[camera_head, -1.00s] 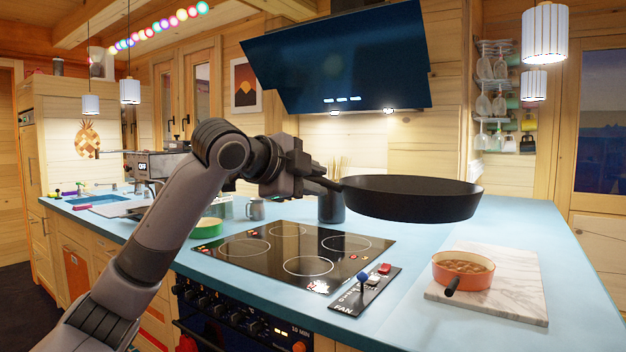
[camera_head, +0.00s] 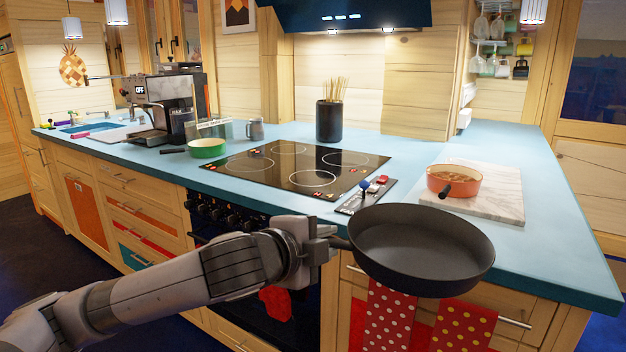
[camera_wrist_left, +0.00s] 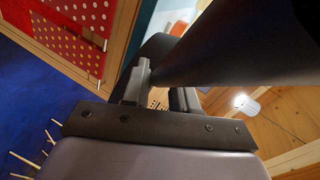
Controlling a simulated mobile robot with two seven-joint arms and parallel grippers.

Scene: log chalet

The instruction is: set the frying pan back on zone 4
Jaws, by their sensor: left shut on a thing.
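The black frying pan (camera_head: 422,248) is held in the air in front of the counter's front edge, tilted so that its empty inside shows. My left gripper (camera_head: 332,243) is shut on its handle, to the left of the pan. In the left wrist view the dark pan (camera_wrist_left: 235,45) fills the upper right, with the gripper fingers (camera_wrist_left: 160,95) at its handle. The black hob (camera_head: 295,168) lies behind on the blue counter, with several ring zones and nothing standing on them. My right gripper is not in view.
An orange pot (camera_head: 468,182) stands on a marble board (camera_head: 495,205) at the right. A green pan (camera_head: 206,148) stands left of the hob, by a coffee machine (camera_head: 165,105). A control panel (camera_head: 366,196) with a blue knob is at the hob's front right. Dotted towels (camera_head: 388,318) hang below the pan.

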